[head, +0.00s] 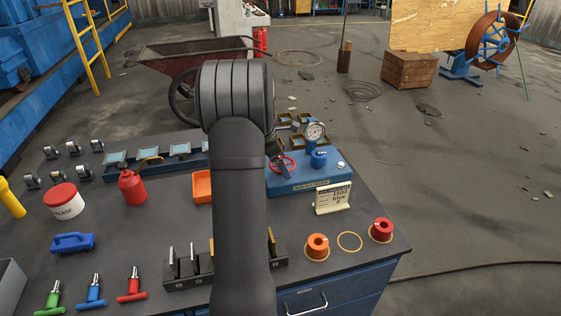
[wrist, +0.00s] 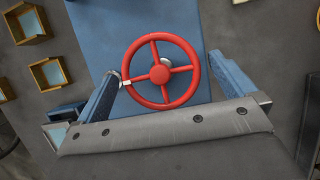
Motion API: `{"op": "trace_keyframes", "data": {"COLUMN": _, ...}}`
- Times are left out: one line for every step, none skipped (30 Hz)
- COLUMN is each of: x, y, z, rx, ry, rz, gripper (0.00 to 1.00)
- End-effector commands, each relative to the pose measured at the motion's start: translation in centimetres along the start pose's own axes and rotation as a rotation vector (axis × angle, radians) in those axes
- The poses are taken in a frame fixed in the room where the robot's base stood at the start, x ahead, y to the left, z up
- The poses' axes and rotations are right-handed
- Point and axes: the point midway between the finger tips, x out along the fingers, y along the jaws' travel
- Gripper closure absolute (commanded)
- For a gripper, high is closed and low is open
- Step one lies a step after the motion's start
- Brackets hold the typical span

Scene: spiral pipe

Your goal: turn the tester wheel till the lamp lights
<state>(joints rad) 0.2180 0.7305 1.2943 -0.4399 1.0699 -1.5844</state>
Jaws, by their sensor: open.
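The red tester wheel (wrist: 160,72) has four spokes and a round hub. In the wrist view it lies between the two fingers of my gripper (wrist: 165,82), which are open and stand apart on either side of it. In the head view the wheel (head: 283,165) shows partly behind my arm, on the left part of the blue tester block (head: 308,180). A pressure gauge (head: 315,131) and a blue fitting (head: 319,158) stand on the block. A small pale round piece (head: 341,165) on the block may be the lamp; I cannot tell. My gripper is mostly hidden in the head view.
A sign card (head: 333,198) stands in front of the block. Orange (head: 317,246) and red (head: 381,230) spools sit at the bench's front right. A red bottle (head: 131,187) and a grease tub (head: 64,200) stand to the left. Small trays (wrist: 48,73) lie beside the block.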

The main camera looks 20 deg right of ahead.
Motion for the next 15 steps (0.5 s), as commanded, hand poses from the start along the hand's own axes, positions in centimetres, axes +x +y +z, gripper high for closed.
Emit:
{"op": "trace_keyframes", "data": {"x": 0.01, "y": 0.0, "z": 0.0, "rx": 0.0, "ry": 0.0, "rz": 0.0, "gripper": 0.0}}
{"op": "trace_keyframes", "data": {"x": 0.01, "y": -0.01, "z": 0.0, "rx": 0.0, "ry": 0.0, "rz": 0.0, "gripper": 0.0}}
{"op": "trace_keyframes", "data": {"x": 0.0, "y": 0.0, "z": -0.01, "rx": 0.0, "ry": 0.0, "rz": 0.0, "gripper": 0.0}}
{"op": "trace_keyframes", "data": {"x": 0.0, "y": -0.01, "z": 0.0, "rx": 0.0, "ry": 0.0, "rz": 0.0, "gripper": 0.0}}
{"op": "trace_keyframes", "data": {"x": -0.01, "y": -0.01, "z": -0.01, "rx": 0.0, "ry": 0.0, "rz": 0.0, "gripper": 0.02}}
{"op": "trace_keyframes", "data": {"x": -0.01, "y": -0.01, "z": -0.01, "rx": 0.0, "ry": 0.0, "rz": 0.0, "gripper": 0.1}}
{"op": "trace_keyframes", "data": {"x": -0.01, "y": -0.01, "z": -0.01, "rx": 0.0, "ry": 0.0, "rz": 0.0, "gripper": 0.16}}
{"op": "trace_keyframes", "data": {"x": -0.02, "y": -0.01, "z": -0.02, "rx": 0.0, "ry": 0.0, "rz": 0.0, "gripper": 0.22}}
{"op": "trace_keyframes", "data": {"x": -0.02, "y": -0.01, "z": -0.01, "rx": 0.0, "ry": 0.0, "rz": 0.0, "gripper": 0.29}}
{"op": "trace_keyframes", "data": {"x": -0.02, "y": -0.01, "z": -0.02, "rx": 0.0, "ry": 0.0, "rz": 0.0, "gripper": 0.35}}
{"op": "trace_keyframes", "data": {"x": -0.02, "y": -0.01, "z": -0.02, "rx": 0.0, "ry": 0.0, "rz": 0.0, "gripper": 0.41}}
{"op": "trace_keyframes", "data": {"x": -0.03, "y": -0.01, "z": -0.02, "rx": 0.0, "ry": 0.0, "rz": 0.0, "gripper": 0.44}}
{"op": "trace_keyframes", "data": {"x": -0.03, "y": 0.0, "z": -0.02, "rx": 0.0, "ry": 0.0, "rz": 0.0, "gripper": 0.44}}
{"op": "trace_keyframes", "data": {"x": -0.03, "y": 0.0, "z": -0.02, "rx": 0.0, "ry": 0.0, "rz": -0.001, "gripper": 0.44}}
{"op": "trace_keyframes", "data": {"x": -0.03, "y": 0.0, "z": -0.02, "rx": 0.002, "ry": 0.0, "rz": -0.001, "gripper": 0.44}}
